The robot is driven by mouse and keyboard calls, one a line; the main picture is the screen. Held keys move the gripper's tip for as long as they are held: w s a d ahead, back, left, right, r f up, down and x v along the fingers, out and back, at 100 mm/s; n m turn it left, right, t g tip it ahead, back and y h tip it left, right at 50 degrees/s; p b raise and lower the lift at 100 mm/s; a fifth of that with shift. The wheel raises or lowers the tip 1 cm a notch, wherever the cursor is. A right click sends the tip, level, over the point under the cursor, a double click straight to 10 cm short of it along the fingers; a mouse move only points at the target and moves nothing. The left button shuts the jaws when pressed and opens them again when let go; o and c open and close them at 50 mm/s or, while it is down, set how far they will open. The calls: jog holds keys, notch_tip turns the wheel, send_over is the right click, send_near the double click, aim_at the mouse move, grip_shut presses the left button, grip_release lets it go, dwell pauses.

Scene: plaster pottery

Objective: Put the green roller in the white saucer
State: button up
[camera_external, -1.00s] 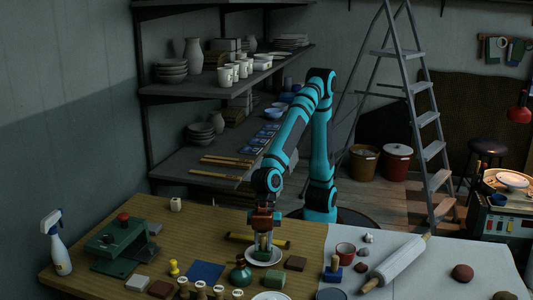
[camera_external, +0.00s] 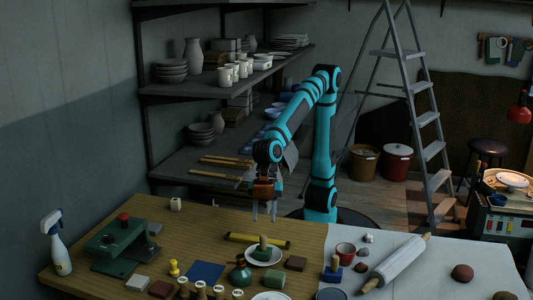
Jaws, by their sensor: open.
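The green roller (camera_external: 262,254), a green body with an upright light wooden handle, sits in the white saucer (camera_external: 279,261) on the wooden table. My gripper (camera_external: 264,219) is above and slightly behind the saucer, fingers pointing down. It is open and empty, clear of the roller's handle. The saucer's rim shows around the roller.
A yellow bar (camera_external: 257,240) lies just behind the saucer. A green block (camera_external: 274,279), a green round vase (camera_external: 240,275) and a brown block (camera_external: 296,263) stand close around it.

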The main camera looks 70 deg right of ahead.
jog(key=shift+v, duration=1.65)
